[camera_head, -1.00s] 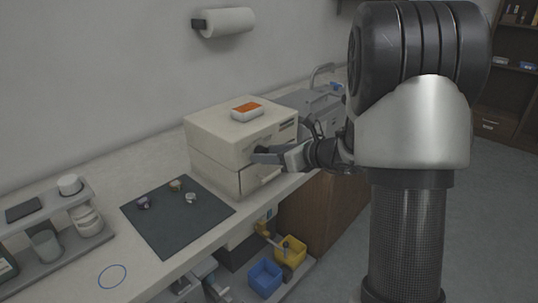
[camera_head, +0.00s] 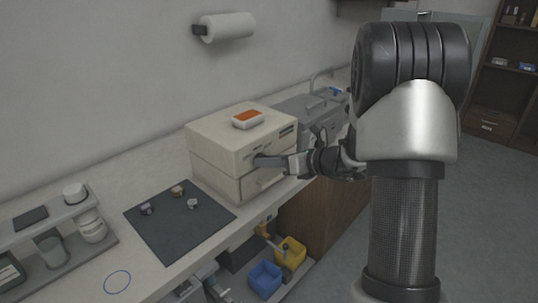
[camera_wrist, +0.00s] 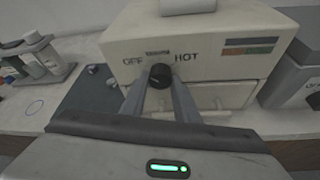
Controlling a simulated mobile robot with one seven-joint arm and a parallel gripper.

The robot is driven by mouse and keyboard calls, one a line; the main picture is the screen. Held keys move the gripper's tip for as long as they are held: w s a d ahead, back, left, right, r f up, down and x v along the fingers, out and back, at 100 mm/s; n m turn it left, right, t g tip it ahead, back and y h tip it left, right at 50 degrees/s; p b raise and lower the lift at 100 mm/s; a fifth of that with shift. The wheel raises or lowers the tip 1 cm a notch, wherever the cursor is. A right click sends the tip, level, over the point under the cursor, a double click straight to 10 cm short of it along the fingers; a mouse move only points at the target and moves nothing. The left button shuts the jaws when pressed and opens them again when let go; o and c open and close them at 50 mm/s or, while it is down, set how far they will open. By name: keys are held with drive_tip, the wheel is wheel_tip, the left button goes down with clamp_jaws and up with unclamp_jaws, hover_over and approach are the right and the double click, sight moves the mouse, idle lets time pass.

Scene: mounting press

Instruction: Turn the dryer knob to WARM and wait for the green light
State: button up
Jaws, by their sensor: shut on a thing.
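The dryer is a beige box (camera_head: 233,137) on the counter. Its front (camera_wrist: 205,66) fills the upper middle of the wrist view. A round dark knob (camera_wrist: 160,75) sits on that front, with OFF to its left, HOT to its right and a small, unreadable label above. My gripper (camera_wrist: 160,88) is shut on the knob, one finger on each side. I cannot tell exactly where the knob points. An indicator panel (camera_wrist: 248,46) at the upper right of the front shows dull greenish and reddish patches. In the head view, my gripper (camera_head: 268,161) reaches the dryer front from the right.
An orange-and-white box (camera_head: 248,119) lies on the dryer. A dark mat (camera_head: 178,228) with several small pieces lies to its left, then a grey rack (camera_head: 66,252). A grey machine (camera_head: 312,112) stands behind to the right. Blue (camera_head: 265,275) and yellow bins (camera_head: 291,251) are below.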

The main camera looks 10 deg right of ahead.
drive_tip(key=m+y+p, duration=0.1)
drive_tip(key=m+p, duration=0.1)
drive_tip(key=p, duration=0.1)
drive_tip(key=m+g+y+p, duration=0.1)
drive_tip(key=m+p, duration=0.1)
drive_tip(key=p, duration=0.1)
drive_tip(key=shift+w+d+r, duration=0.1)
drive_tip(key=shift+d+r, duration=0.05)
drive_tip(key=shift+d, duration=0.05)
drive_tip(key=shift+f+m+y+p, duration=0.2)
drive_tip(key=shift+m+y+p, duration=0.3)
drive_tip(key=shift+m+p, duration=0.3)
drive_tip(key=shift+f+m+y+p, duration=0.15)
drive_tip(key=shift+m+y+p, duration=0.4)
drive_tip(key=shift+p, duration=0.4)
drive_tip(key=o, duration=1.1)
drive_tip(key=v, duration=1.7)
drive_tip(key=shift+d+r, duration=0.15)
drive_tip(key=shift+d, duration=0.15)
